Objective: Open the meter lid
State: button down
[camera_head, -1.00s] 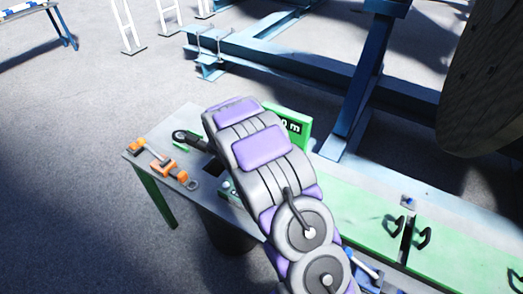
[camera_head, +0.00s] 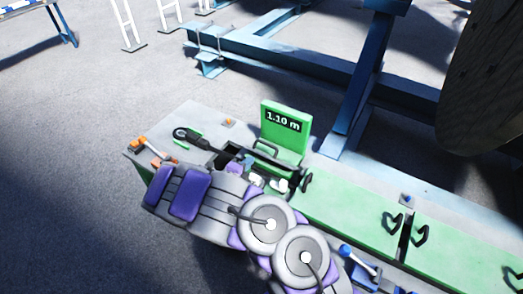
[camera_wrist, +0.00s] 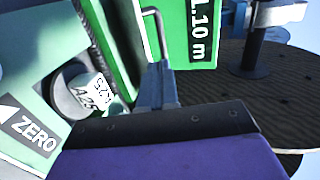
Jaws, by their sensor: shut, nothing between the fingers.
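The green meter with its "1.10 m" display (camera_head: 284,122) stands on the bench in the head view. The display also shows at the upper right of the wrist view (camera_wrist: 202,30). A dark bar handle (camera_wrist: 157,28) sits on a green panel (camera_wrist: 122,38) that looks like the lid, raised beside the display. The handle also shows in the head view (camera_head: 264,146). Left of the panel, a round grey part with a white label (camera_wrist: 95,95) is exposed. My gripper (camera_wrist: 160,85) is shut and empty, close to the handle; contact is unclear. My arm hides part of the meter's front.
A green "ZERO" face (camera_wrist: 32,133) lies at the left in the wrist view. Orange-handled tools (camera_head: 150,147) lie on the bench's left end. Green covers with black handles (camera_head: 392,221) extend right. A blue frame (camera_head: 330,75) and large reel (camera_head: 483,85) stand behind.

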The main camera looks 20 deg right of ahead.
aim_at(265, 143)
jog(key=b+x, duration=0.2)
jog(key=x, duration=0.8)
jog(key=shift+w+d, duration=0.2)
jog(key=shift+d, duration=0.05)
jog(key=d+r+g+y+p, duration=0.1)
jog(key=p, duration=0.2)
jog(key=shift+w+d+r, duration=0.1)
jog(key=shift+w+r, duration=0.05)
jog(key=shift+w, duration=0.25)
jog(key=shift+w+d+g+y+p, duration=0.3)
jog(key=shift+g+y+p, duration=0.25)
jog(key=shift+p, duration=0.6)
jog(key=shift+w+d+y+p, duration=0.15)
jog(key=shift+d+y+p, duration=0.1)
jog(key=shift+y+p, duration=0.15)
